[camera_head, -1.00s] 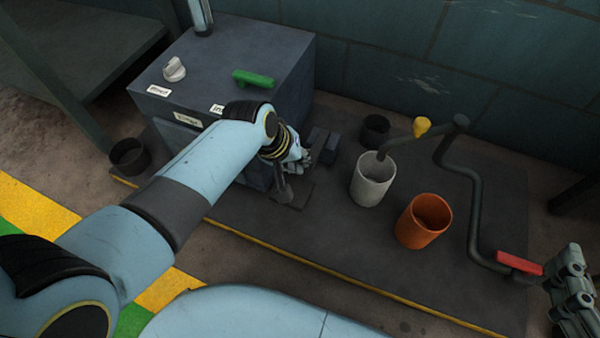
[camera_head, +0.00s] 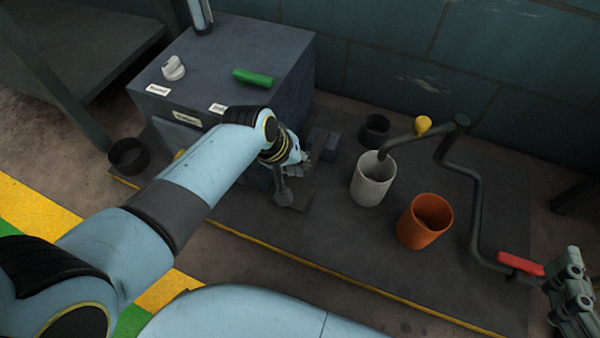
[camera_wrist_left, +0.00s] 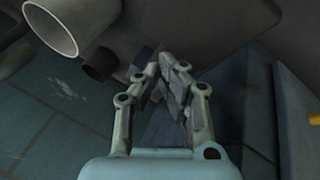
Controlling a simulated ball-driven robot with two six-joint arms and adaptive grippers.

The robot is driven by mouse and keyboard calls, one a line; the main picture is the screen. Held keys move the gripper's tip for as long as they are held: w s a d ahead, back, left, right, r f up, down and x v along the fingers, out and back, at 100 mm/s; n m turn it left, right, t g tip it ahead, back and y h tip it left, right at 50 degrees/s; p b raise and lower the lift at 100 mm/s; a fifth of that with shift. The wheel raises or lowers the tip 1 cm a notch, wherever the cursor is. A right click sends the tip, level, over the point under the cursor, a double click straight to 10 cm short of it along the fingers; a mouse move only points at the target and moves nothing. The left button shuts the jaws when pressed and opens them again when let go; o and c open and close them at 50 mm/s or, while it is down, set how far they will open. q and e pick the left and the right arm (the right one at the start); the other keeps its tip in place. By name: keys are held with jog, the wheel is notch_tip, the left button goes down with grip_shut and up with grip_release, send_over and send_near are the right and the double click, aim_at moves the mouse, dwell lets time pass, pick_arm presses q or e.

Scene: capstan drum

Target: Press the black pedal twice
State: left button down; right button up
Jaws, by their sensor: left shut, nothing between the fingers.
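A low dark block (camera_head: 328,143), which looks like the black pedal, lies on the dark floor plate just right of the grey cabinet. My left gripper (camera_head: 303,170) is beside it, toward the front, with the forearm crossing in front of the cabinet. In the left wrist view my left gripper (camera_wrist_left: 167,65) has its fingertips together with nothing between them. I cannot tell whether it touches the block.
The grey cabinet (camera_head: 275,45) carries a white knob (camera_head: 173,68) and a green handle (camera_head: 253,77). A pale cup (camera_head: 371,182) and an orange cup (camera_head: 424,222) stand to the right.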

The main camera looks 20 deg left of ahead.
aim_at(294, 177)
pick_arm(q)
jog(key=shift+s+f+b, duration=0.2)
jog(key=shift+f+b, duration=0.2)
jog(key=shift+f, duration=0.4)
jog(key=shift+s+f+b, duration=0.25)
jog(key=shift+f+b, duration=0.1)
jog(key=shift+f, duration=0.4)
jog(key=shift+s+f+b, duration=0.2)
jog(key=shift+f+b, duration=0.2)
jog(key=shift+f, duration=0.4)
pick_arm(e)
jog(key=shift+s+f+g, duration=0.15)
jog(key=shift+s+f, duration=0.05)
jog(key=shift+f, duration=0.55)
jog(key=shift+s+f+g, duration=0.15)
jog(key=shift+f, duration=0.6)
pick_arm(q)
jog(key=shift+r, duration=0.1)
dwell(0.4)
